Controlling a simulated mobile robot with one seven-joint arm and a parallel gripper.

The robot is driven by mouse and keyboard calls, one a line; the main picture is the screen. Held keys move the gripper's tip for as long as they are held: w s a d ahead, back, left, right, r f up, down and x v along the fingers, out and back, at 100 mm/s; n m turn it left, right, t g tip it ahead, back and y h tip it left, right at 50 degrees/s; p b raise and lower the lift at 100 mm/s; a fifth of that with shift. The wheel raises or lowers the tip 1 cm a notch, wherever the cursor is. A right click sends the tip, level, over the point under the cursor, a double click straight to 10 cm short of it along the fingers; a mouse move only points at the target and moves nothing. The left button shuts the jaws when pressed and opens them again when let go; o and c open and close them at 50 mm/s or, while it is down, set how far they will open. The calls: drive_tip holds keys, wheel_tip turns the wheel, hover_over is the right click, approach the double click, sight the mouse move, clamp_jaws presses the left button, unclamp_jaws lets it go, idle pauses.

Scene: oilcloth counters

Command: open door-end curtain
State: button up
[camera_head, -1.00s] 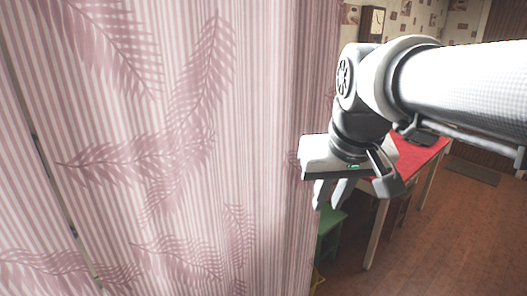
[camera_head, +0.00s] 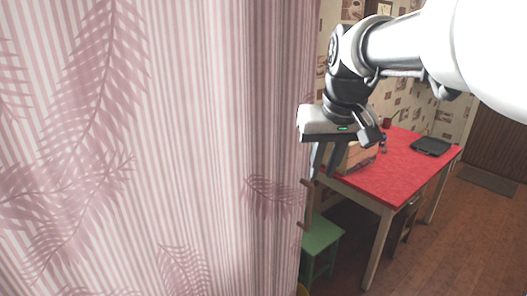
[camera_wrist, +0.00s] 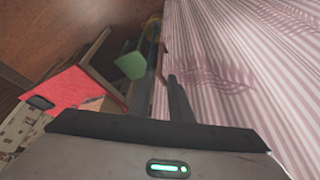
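The door-end curtain (camera_head: 150,150) is pink and white striped with fern leaves. It hangs across the left and middle of the head view, its right edge gathered in folds. It fills the right of the wrist view (camera_wrist: 250,70). My gripper (camera_head: 322,172) is at that right edge, fingers pointing down. In the wrist view its two dark fingers (camera_wrist: 163,75) stand apart. A strip of pink cloth shows in the gap; I cannot tell if it lies between the fingers or beyond them.
A red-topped table (camera_head: 385,172) stands right of the curtain, with a black tray-like item (camera_head: 431,146) on it. A green stool (camera_head: 320,236) is below my gripper, close to the curtain. Brown floor (camera_head: 450,250) is clear at the right.

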sight(311, 204)
drive_tip(key=x, duration=1.6)
drive_tip(key=shift+f+b, duration=0.35)
drive_tip(key=shift+f, duration=0.05)
clamp_jaws()
